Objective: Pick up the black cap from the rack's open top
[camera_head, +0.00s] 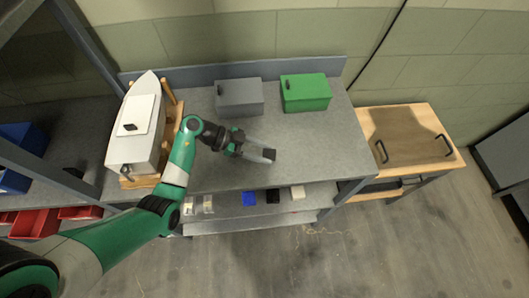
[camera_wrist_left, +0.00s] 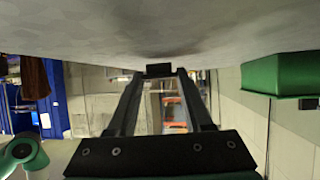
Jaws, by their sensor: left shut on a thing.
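The black cap (camera_head: 269,154) is a small dark block at the tip of my left gripper (camera_head: 261,153), over the rack's grey open top (camera_head: 310,150). In the left wrist view the black cap (camera_wrist_left: 159,70) sits between the two fingertips of my left gripper (camera_wrist_left: 159,74). The fingers are shut on it. It is close to the grey surface, with a dark shadow beside it; I cannot tell whether it touches. My right gripper is in neither view.
A grey box (camera_head: 239,98) and a green box (camera_head: 305,92) stand at the back of the top. A model boat (camera_head: 138,125) stands on the left. The lower shelf holds a blue (camera_head: 249,198), a black (camera_head: 273,196) and a white piece (camera_head: 298,192). The top's right side is clear.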

